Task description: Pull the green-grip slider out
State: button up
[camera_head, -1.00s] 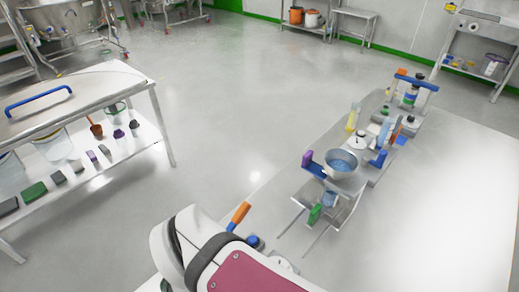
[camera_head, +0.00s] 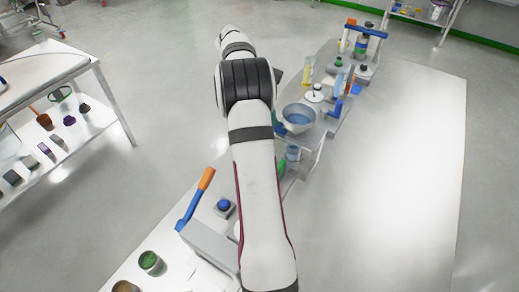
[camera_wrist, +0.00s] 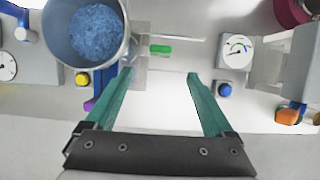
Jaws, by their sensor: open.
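The green grip (camera_wrist: 160,49) of the slider shows in the wrist view just beyond my open fingertips, roughly midway between them. It is on the right side of a grey slide frame (camera_wrist: 140,29), with thin rails running right. In the head view part of a green piece (camera_head: 280,170) shows beside my arm, which covers much of the slide area. My gripper (camera_wrist: 160,76) has two teal fingers spread wide, with nothing between them. The fingertips do not reach the grip in the picture. My gripper cannot be made out clearly in the head view.
A bowl of blue granules (camera_wrist: 95,32) stands left of the grip, near the left finger. A yellow button (camera_wrist: 82,79) is below it. Right are a gauge (camera_wrist: 237,46), a blue button (camera_wrist: 225,90) and an orange-handled lever (camera_wrist: 287,116). Pale bench surface (camera_head: 400,150) lies clear at right.

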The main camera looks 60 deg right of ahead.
jog(key=x, duration=1.5)
jog(key=shift+w+a+f, duration=0.1)
grip_shut()
jog(key=shift+a, duration=0.1)
